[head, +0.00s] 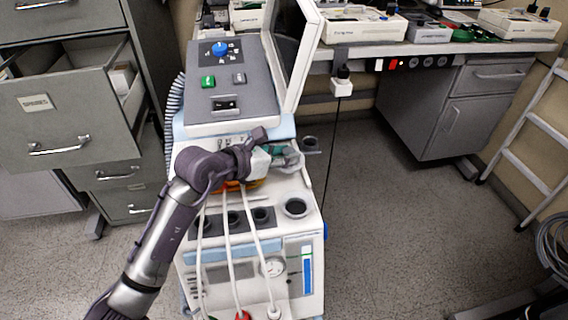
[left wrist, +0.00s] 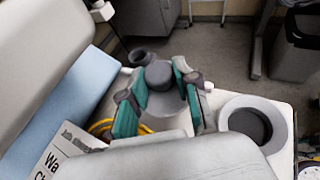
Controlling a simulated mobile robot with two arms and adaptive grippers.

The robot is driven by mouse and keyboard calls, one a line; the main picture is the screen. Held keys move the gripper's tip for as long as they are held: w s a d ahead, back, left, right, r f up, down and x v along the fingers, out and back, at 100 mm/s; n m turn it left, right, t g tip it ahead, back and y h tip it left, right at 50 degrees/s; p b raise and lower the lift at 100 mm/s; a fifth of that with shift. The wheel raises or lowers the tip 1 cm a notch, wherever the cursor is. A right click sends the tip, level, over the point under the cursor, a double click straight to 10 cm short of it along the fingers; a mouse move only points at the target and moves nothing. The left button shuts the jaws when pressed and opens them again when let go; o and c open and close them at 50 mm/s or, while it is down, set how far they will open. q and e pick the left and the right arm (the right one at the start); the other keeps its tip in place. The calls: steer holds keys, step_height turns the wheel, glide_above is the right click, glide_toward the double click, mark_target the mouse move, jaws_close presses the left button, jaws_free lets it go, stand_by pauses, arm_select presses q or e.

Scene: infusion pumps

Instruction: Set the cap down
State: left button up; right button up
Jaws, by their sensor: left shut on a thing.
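My left gripper (head: 284,153) reaches over the top deck of the white pump machine (head: 262,180), just below its control panel. In the left wrist view, the teal-padded fingers of my left gripper (left wrist: 160,92) stand on either side of a dark grey round cap (left wrist: 158,75) and are shut on it. In the head view I cannot make out the cap clearly among the fingers. Whether the cap touches the deck is unclear. My right gripper is not in view.
A large open round port (head: 295,207) is at the deck's front right; a smaller port (head: 310,143) is at its back right edge. White hoses (head: 227,250) hang down the front. A tilted screen (head: 297,45) rises behind. An open filing drawer (head: 60,115) is at left.

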arm_select(q)
steer(key=shift+f, duration=1.35)
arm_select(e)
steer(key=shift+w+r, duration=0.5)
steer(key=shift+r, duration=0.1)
arm_select(q)
steer(key=shift+f, duration=0.1)
steer(key=o, duration=1)
steer(key=shift+o, duration=0.2)
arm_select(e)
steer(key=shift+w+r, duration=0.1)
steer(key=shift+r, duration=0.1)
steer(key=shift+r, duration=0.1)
arm_select(q)
steer(key=shift+s+a+r, duration=0.2)
steer(key=shift+a, duration=0.05)
steer(key=v, duration=1)
steer(key=shift+s+a+r, duration=0.2)
steer(key=shift+s, duration=0.05)
steer(key=shift+s+a+r, duration=0.15)
steer(key=shift+s+a, duration=0.05)
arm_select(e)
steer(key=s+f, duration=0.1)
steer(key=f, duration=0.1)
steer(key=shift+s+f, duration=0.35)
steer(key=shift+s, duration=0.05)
